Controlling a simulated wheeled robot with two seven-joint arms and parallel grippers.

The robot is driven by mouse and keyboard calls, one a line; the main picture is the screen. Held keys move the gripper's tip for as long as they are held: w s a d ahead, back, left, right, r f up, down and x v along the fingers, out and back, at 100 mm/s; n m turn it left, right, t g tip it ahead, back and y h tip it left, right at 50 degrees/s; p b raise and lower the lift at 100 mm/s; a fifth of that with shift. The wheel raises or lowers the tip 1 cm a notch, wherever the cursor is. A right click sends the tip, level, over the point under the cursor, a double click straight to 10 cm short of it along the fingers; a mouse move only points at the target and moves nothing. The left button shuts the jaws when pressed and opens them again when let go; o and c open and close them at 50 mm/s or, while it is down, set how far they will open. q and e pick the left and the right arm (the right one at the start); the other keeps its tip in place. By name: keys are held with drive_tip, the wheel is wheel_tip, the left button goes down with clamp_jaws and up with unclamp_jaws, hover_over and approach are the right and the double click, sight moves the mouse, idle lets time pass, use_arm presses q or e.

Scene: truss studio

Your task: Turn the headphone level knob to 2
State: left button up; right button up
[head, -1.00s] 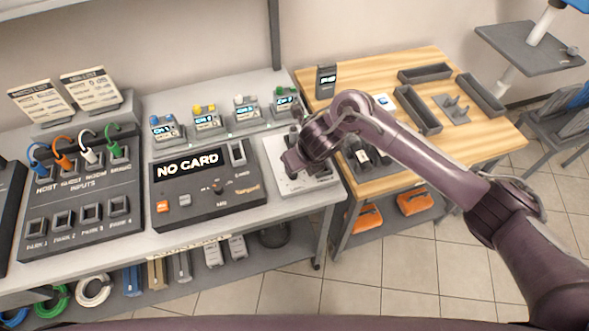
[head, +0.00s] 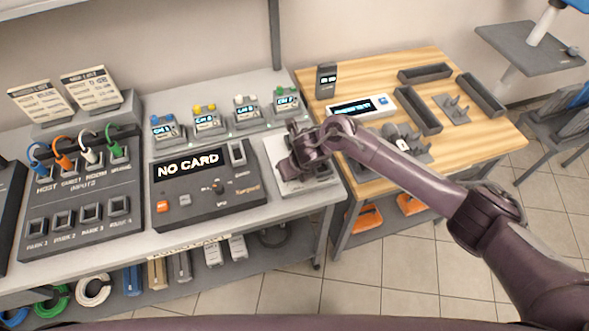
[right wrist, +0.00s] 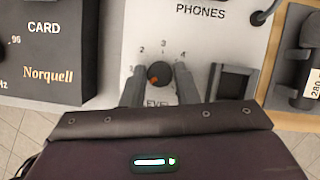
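The headphone level knob (right wrist: 159,75) is a dark round knob on a pale panel (right wrist: 133,27), with numbers from 1 upward around it. Its orange mark points toward the lower left, nearest the 1 side. My right gripper (right wrist: 160,78) has one finger on each side of the knob. I cannot tell whether the fingers touch it. In the head view my right gripper (head: 296,168) is over the panel (head: 272,152) and hides the knob. My left gripper is not in view.
A dark "NO CARD" recorder (head: 205,190) stands left of the panel. A dark square socket (right wrist: 234,82) lies close right of the knob. Behind are several small coloured-top units (head: 207,121). A wooden table (head: 440,140) with trays and a white display device (head: 360,107) is at the right.

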drive_tip(key=c, duration=0.5)
drive_tip(key=m+h, duration=0.1)
drive_tip(key=m, duration=0.1)
drive_tip(key=m+p, duration=0.1)
drive_tip(key=m, duration=0.1)
drive_tip(key=shift+a+r+m+t+h+p, duration=0.1)
drive_tip(key=shift+a+m+t+h+p, duration=0.1)
drive_tip(key=shift+m+t+h+p, duration=0.15)
drive_tip(key=m+h+p, duration=0.2)
drive_tip(key=m, duration=0.3)
drive_tip(key=shift+a+m, duration=0.15)
drive_tip(key=shift+m, duration=0.2)
drive_tip(key=m+g+h, duration=0.1)
drive_tip(key=m, duration=0.2)
drive_tip(key=shift+a+p, duration=0.1)
drive_tip(key=shift+p, duration=0.3)
drive_tip(key=shift+w+m+g+h, duration=0.1)
drive_tip(key=shift+m+g+h, duration=0.25)
drive_tip(key=shift+m, duration=0.7)
drive_tip(key=shift+w+m+g+h, duration=0.15)
drive_tip(key=shift+m+h, duration=0.25)
drive_tip(key=shift+m, duration=0.65)
drive_tip(key=shift+s, duration=0.1)
